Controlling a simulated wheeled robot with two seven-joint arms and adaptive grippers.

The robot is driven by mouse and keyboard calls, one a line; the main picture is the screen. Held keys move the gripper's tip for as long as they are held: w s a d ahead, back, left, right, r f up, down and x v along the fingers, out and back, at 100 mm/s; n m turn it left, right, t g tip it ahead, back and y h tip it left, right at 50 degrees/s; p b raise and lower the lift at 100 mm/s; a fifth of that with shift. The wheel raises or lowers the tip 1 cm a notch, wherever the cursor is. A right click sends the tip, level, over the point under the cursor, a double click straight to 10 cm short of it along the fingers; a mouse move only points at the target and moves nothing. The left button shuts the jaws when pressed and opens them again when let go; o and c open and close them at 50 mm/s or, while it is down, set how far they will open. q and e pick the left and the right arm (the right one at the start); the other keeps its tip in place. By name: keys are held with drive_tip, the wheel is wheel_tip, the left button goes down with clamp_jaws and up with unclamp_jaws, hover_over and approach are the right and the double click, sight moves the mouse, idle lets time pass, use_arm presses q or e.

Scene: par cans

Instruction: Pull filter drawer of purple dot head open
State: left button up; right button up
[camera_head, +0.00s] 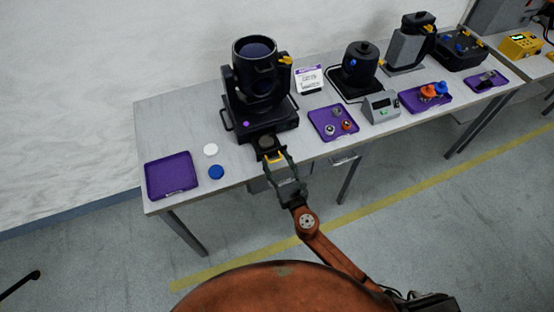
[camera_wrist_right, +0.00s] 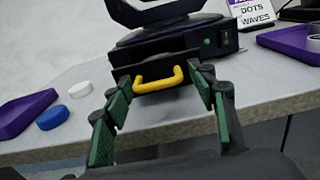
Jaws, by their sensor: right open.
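The black moving head with a purple dot (camera_head: 246,124) on its base stands at the back of the grey table. Its filter drawer (camera_head: 265,143) sticks out at the front of the base, near the table's front edge; its black front also shows in the right wrist view (camera_wrist_right: 178,66). The drawer has a yellow handle (camera_wrist_right: 158,80). My right gripper (camera_head: 274,164) is open in front of the drawer. In the right wrist view its green-padded fingers (camera_wrist_right: 163,84) stand on either side of the handle, apart from it. My left gripper is not in view.
A purple tray (camera_head: 171,194), a white disc (camera_head: 210,150) and a blue disc (camera_head: 216,172) lie left of the head. Right of it are a purple tray with small parts (camera_head: 318,131), a sign (camera_head: 309,80) and another black fixture (camera_head: 359,66). Floor space in front is clear.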

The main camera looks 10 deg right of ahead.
drive_tip(key=s+d, duration=0.2)
drive_tip(key=s, duration=0.9)
drive_tip(key=shift+s+d, duration=0.1)
